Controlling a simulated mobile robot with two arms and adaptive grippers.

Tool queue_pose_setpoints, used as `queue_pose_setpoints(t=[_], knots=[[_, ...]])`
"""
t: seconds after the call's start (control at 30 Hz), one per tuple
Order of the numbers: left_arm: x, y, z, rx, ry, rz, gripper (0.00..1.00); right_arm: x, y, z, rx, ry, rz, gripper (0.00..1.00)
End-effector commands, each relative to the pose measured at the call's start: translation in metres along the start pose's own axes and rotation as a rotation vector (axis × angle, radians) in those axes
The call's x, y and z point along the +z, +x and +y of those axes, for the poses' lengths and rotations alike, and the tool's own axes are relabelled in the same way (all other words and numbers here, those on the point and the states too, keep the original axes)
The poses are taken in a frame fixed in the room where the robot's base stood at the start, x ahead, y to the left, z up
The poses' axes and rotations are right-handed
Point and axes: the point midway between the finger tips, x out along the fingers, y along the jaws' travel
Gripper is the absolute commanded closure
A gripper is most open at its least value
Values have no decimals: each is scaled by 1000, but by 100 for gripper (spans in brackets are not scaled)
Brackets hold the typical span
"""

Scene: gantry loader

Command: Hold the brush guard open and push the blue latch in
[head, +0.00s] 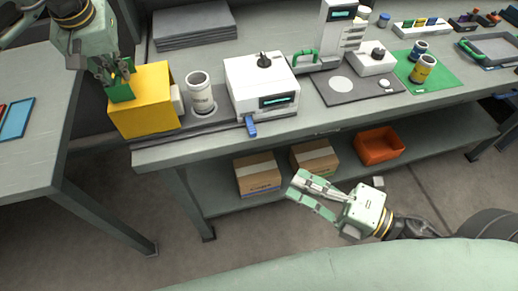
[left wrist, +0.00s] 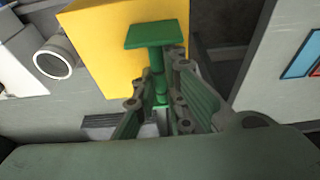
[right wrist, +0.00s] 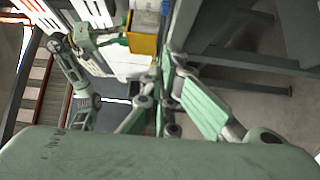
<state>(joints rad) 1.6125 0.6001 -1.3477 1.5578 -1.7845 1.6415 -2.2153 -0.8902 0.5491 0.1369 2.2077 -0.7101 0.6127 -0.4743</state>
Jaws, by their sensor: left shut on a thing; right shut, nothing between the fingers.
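The yellow brush guard (head: 148,105) is a box at the left end of the table's rail, with a green handle (head: 122,92) on its left side. My left gripper (head: 112,80) is shut on this handle; the green T-shaped handle shows between the fingers in the left wrist view (left wrist: 154,60). The blue latch (head: 251,127) sticks out from the lower front of the white machine (head: 245,86). My right gripper (head: 299,194) is shut and empty in front of the table, below and right of the latch, apart from it. The brush itself is not clearly visible.
A white cup-like cylinder (head: 201,96) stands between guard and machine. Cardboard boxes (head: 258,174) and an orange bin (head: 379,146) sit on the lower shelf. A dark mat (head: 325,98) and green mat (head: 436,83) lie to the right. The space before the latch is clear.

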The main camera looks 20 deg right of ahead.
Motion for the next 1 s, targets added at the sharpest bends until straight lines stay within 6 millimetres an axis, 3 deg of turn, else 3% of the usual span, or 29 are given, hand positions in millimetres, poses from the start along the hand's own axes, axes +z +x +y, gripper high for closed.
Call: queue_pose_setpoints(t=[0.57, 0.73, 1.0], knots=[[-1, -1, -1, -1, 0, 4, 100, 0, 100, 2, 4, -6, 2, 100], [-1, -1, -1, -1, 0, 4, 100, 18, 115, 1, 2, -4, -1, 100], [-1, -1, -1, -1, 0, 4, 100, 28, 125, 1, 1, -1, 0, 100]])
